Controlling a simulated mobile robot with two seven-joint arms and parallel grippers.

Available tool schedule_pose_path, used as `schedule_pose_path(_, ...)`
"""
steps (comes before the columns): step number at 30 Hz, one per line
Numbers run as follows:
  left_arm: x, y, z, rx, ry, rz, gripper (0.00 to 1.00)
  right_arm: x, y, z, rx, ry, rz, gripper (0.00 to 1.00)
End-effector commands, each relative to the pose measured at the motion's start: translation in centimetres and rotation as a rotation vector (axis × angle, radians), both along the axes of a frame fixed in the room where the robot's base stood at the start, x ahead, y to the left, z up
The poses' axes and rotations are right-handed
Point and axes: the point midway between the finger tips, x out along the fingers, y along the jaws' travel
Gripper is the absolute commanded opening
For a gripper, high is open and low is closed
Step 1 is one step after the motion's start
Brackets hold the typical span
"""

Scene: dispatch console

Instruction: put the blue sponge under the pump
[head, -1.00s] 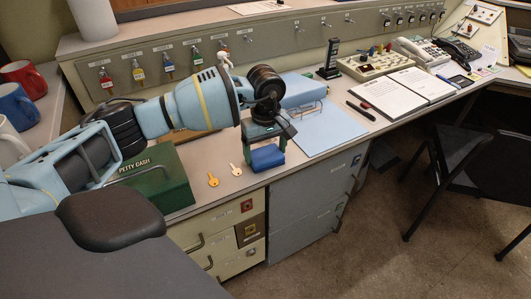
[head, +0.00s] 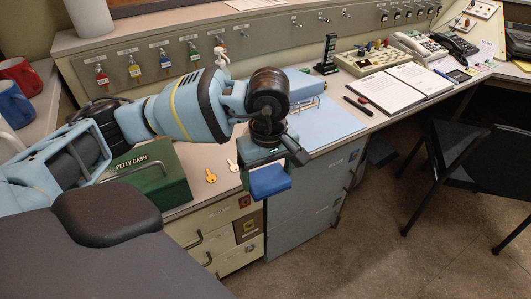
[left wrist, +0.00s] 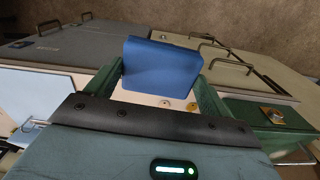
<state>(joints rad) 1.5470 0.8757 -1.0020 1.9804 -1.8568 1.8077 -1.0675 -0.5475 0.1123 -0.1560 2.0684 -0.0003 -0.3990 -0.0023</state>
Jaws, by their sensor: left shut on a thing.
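The blue sponge (head: 270,180) is a small block in the jaws of my left gripper (head: 264,163). The left wrist view shows the sponge (left wrist: 162,66) between the two green fingers of the gripper (left wrist: 160,90). In the head view it hangs over the desk's front edge, in front of the grey cabinet. I cannot make out a pump for certain. My right gripper is not in view.
A green petty cash box (head: 152,172) and two keys (head: 211,175) are left of the gripper. Hanging keys (head: 165,57) line the back panel. A black chair (head: 470,165) stands right.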

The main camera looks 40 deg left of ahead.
Motion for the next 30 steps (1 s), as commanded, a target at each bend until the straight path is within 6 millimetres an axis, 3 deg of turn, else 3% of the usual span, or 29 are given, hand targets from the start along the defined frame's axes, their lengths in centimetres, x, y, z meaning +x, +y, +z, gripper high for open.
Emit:
schedule_pose_path(9, -2.0, -1.9, 0.2, 0.0, 0.0, 0.0, 0.59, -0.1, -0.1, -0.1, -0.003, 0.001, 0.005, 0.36)
schedule_pose_path(23, -2.0, -2.0, 0.3, -0.001, 0.0, -0.015, 0.59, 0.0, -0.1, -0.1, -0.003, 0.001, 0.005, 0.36)
schedule_pose_path(30, -1.8, -2.6, 0.9, -0.003, -0.001, -0.258, 0.59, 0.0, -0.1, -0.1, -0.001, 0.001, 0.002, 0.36)
